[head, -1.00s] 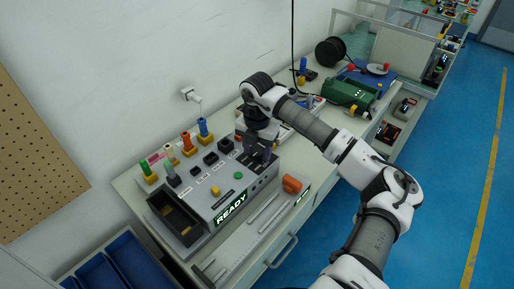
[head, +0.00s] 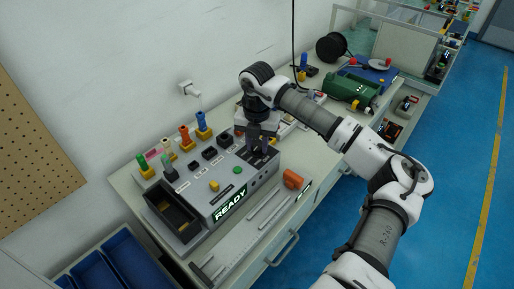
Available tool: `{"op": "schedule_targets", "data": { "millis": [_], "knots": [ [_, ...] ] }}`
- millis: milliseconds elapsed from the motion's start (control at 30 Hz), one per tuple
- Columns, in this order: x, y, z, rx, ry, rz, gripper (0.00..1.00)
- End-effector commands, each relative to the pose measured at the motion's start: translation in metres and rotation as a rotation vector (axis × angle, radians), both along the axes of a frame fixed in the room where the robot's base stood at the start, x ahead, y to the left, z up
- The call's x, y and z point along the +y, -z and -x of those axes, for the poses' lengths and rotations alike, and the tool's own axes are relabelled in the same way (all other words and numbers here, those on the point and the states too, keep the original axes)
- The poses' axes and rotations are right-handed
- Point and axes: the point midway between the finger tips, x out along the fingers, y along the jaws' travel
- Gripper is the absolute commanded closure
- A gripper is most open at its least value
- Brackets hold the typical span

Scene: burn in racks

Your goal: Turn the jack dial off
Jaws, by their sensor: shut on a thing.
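A grey test box (head: 206,205) with a lit green READY display (head: 229,205) stands on the bench. My gripper (head: 262,146) points down at the right end of the box's top panel. Its jaws are closed at the panel, and the part between them is mostly hidden by the fingers. I cannot make out the jack dial itself or which way it points. A green button (head: 237,170) and a yellow button (head: 214,185) show on the box, left of my gripper.
Several colored plugs in yellow holders (head: 184,138) stand behind the box. An orange handle (head: 293,179) lies at the bench front. A green machine (head: 353,88) and a black cable reel (head: 331,47) are farther right. Blue bins (head: 98,275) are at lower left.

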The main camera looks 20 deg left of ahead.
Motion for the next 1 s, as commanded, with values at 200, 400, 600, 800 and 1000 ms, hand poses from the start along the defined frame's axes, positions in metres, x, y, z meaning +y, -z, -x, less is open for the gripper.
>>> {"op": "schedule_targets", "data": {
  "millis": [200, 400, 600, 800, 1000],
  "knots": [
    [-0.0005, 0.0059, -0.0009, -0.004, -0.198, 0.001, 0.93],
    [-0.0004, 0.0048, -0.0007, -0.003, -0.389, 0.000, 0.93],
    [-0.0003, 0.0038, -0.0005, -0.002, -0.579, 0.000, 0.93],
    [-0.0005, 0.0028, -0.0008, -0.001, -0.768, 0.000, 0.93],
    [-0.0004, 0.0020, -0.0008, -0.001, -0.955, -0.001, 0.93]
  ]
}}
